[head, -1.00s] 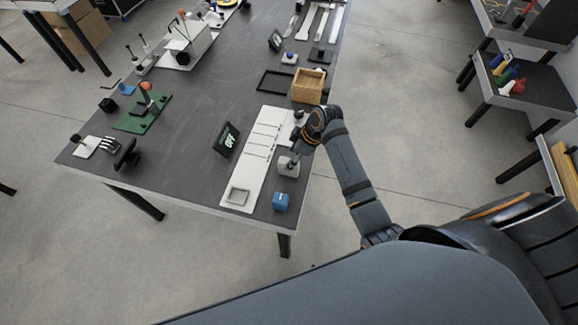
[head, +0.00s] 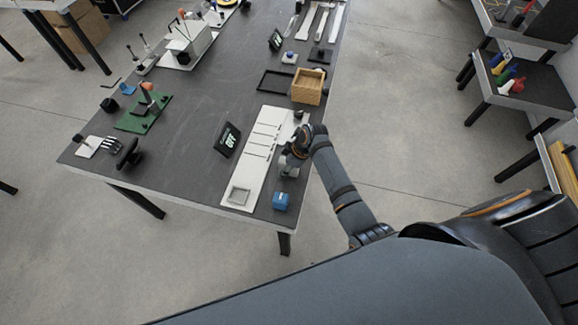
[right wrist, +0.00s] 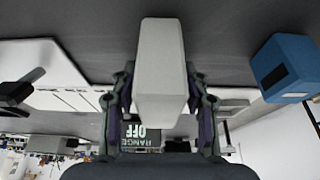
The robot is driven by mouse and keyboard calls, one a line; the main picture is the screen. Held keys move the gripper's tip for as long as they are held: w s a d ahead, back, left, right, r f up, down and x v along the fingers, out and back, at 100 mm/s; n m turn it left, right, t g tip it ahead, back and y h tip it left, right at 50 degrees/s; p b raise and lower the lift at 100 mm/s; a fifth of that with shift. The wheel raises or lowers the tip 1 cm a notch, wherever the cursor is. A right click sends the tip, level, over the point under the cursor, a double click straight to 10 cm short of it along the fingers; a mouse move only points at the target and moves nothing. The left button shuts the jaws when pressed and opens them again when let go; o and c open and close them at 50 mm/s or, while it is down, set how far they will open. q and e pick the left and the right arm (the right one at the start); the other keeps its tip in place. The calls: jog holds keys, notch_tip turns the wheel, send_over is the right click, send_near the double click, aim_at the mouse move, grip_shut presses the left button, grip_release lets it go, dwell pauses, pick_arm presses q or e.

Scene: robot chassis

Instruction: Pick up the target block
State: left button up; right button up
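The light grey block (head: 288,172) stands on the dark table beside the long white board, partly hidden by my right gripper (head: 289,160) in the head view. In the right wrist view the same block (right wrist: 161,65) is in the middle, between the two fingers of my right gripper (right wrist: 160,85). One finger is on each side of it, with what looks like a narrow gap. The fingers look open around the block, and it still rests on the table. My left gripper is not in view.
A blue box (head: 281,201) stands close by near the table's front edge; it also shows in the right wrist view (right wrist: 285,68). The white board (head: 240,180) lies to the left, with a small display (head: 228,140) beyond. A wooden box (head: 307,88) stands farther back.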

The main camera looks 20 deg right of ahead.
grip_shut()
jog(key=shift+r, duration=0.1)
jog(key=shift+w+r, duration=0.1)
jog(key=shift+r, duration=0.2)
jog(key=r, duration=0.1)
jog(key=r+b, duration=0.1)
jog(key=shift+d+r, duration=0.25)
jog(key=shift+r, duration=0.1)
jog(key=d+r, duration=0.1)
jog(key=s+d+r, duration=0.1)
jog(key=r, duration=0.1)
jog(key=s+d+r, duration=0.1)
jog(key=shift+d+r+b, duration=0.25)
jog(key=shift+r+b, duration=0.05)
jog(key=shift+b, duration=0.05)
jog(key=s+d+r+b, duration=0.1)
jog(key=s+d+r, duration=0.4)
jog(key=d, duration=0.3)
